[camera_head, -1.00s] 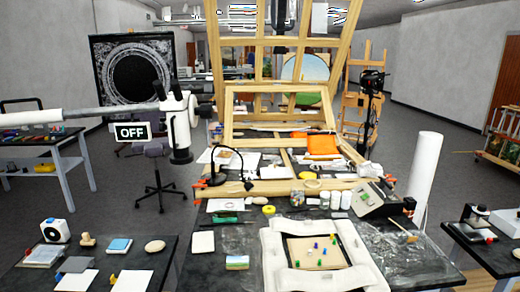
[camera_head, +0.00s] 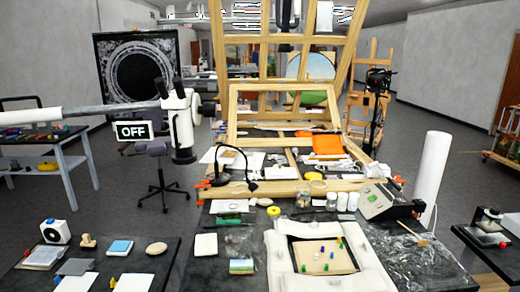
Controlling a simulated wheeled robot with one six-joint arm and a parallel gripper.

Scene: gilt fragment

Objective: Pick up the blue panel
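A flat light-blue square piece (camera_head: 120,247) lies on the dark table at the lower left, between a small wooden object and a smooth oval stone; it is the item that best fits the blue panel. A small picture tile with blue and green on it (camera_head: 241,266) lies on the central table, left of the white tray-like frame. My gripper is not in view, so I cannot tell its state.
The left table (camera_head: 30,277) also holds a white device (camera_head: 55,231), papers and small items. A white cushioned frame (camera_head: 277,262) with small coloured pieces fills the central table's front. A microscope (camera_head: 181,125) on a boom, with an OFF sign (camera_head: 133,131), overhangs the gap.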

